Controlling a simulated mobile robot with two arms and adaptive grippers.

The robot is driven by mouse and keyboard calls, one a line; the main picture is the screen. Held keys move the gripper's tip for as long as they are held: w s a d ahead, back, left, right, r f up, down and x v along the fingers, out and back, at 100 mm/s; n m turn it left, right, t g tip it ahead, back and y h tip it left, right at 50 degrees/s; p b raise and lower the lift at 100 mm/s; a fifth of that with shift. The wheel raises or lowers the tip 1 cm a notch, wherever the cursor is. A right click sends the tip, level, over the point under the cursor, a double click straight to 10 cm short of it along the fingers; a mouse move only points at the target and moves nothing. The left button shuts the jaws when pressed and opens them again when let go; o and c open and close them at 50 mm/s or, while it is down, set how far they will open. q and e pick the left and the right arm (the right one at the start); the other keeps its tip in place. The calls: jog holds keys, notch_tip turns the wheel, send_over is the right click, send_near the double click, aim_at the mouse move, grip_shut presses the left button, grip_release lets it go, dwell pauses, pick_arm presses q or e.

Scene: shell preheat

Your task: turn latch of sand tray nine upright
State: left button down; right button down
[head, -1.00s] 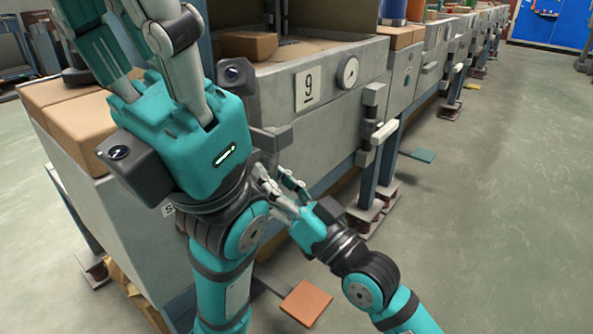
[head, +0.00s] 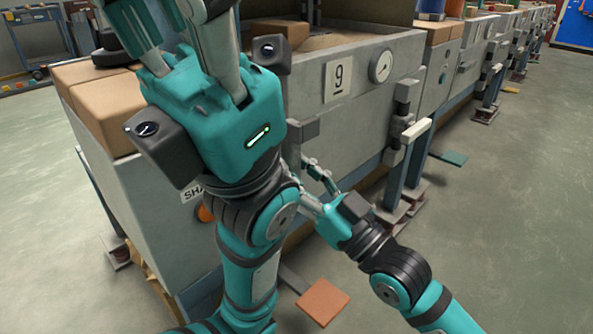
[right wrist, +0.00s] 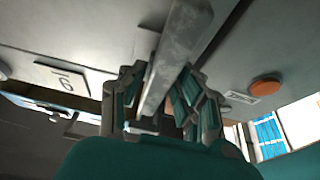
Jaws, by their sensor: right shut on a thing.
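Sand tray nine is the grey box (head: 375,108) with a "9" plate (head: 338,80), which also shows upside down in the right wrist view (right wrist: 66,78). My right gripper (head: 312,178) is low at the tray's left front corner. In the right wrist view it is shut on a long grey bar (right wrist: 175,55), apparently the latch; the bar's upright or tilted state cannot be told. In the head view my left gripper hides much of this corner. My left gripper's palm (head: 205,110) fills the left foreground, its fingers running up past the top edge, tips out of view.
A white handle (head: 417,131) juts out at the tray's right corner, apart from my grippers. An orange button (right wrist: 265,88) is on the side panel. Brown blocks (head: 100,110) lie on top at left. An orange pedal (head: 323,301) is on the floor; the right floor is open.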

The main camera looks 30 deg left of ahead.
jog(key=c, duration=1.2)
grip_release()
jog(key=shift+o, duration=0.4)
jog(key=shift+d, duration=0.1)
jog(key=v, duration=1.2)
